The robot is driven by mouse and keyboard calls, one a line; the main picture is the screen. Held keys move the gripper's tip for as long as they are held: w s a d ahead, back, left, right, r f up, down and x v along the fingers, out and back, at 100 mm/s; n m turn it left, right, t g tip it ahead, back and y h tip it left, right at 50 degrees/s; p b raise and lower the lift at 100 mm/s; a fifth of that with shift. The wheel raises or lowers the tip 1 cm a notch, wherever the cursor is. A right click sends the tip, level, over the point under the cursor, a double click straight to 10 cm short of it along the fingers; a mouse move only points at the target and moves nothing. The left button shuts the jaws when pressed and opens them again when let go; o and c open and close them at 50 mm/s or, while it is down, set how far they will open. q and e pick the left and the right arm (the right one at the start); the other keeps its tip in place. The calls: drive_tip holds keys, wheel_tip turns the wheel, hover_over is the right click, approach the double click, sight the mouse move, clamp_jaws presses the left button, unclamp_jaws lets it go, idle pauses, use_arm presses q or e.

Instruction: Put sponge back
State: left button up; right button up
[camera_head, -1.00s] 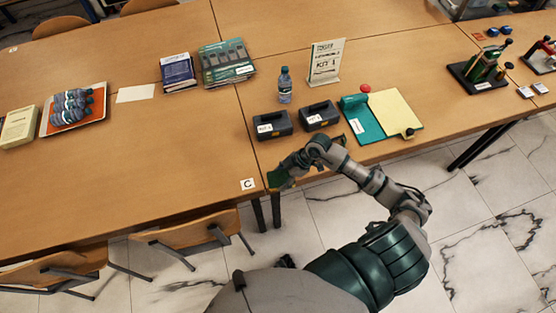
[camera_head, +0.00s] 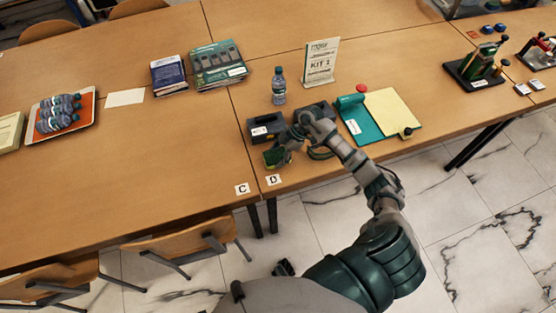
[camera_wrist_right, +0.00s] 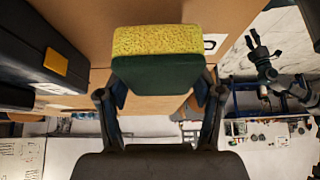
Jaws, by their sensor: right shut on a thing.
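My right gripper (camera_head: 280,152) is shut on the sponge (camera_head: 274,158), above the table near its front edge, just in front of the left black case (camera_head: 265,128). In the right wrist view the sponge (camera_wrist_right: 158,42) has a yellow face and a dark green body, held between both fingers of the gripper (camera_wrist_right: 160,92). The right black case (camera_head: 316,108) is partly hidden by my right arm.
A water bottle (camera_head: 279,86) and a KIT 1 sign (camera_head: 321,62) stand behind the cases. A teal board with a yellow pad (camera_head: 390,110) lies to the right. Cards C (camera_head: 242,188) and D (camera_head: 273,180) lie at the front edge.

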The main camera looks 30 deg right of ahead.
sight(275, 161)
drive_tip(key=x, duration=0.3)
drive_tip(key=shift+s+a+f, duration=0.1)
drive_tip(key=shift+s+a, duration=0.1)
drive_tip(key=shift+a, duration=0.05)
drive_tip(key=shift+d, duration=0.25)
drive_tip(key=o, duration=1)
drive_tip(key=shift+d+f, duration=0.3)
drive_tip(key=shift+d, duration=0.35)
drive_tip(key=shift+a+r, duration=0.15)
drive_tip(key=shift+a, duration=0.3)
drive_tip(key=shift+a+r, duration=0.1)
drive_tip(key=shift+r, duration=0.2)
drive_tip(key=v, duration=0.3)
drive_tip(key=shift+a, duration=0.15)
use_arm(q)
drive_tip(key=shift+s+a+f+p, duration=0.35)
drive_tip(key=shift+s+a+f, duration=0.25)
drive_tip(key=shift+a+f, duration=0.2)
use_arm(e)
drive_tip(key=shift+v, duration=4.35)
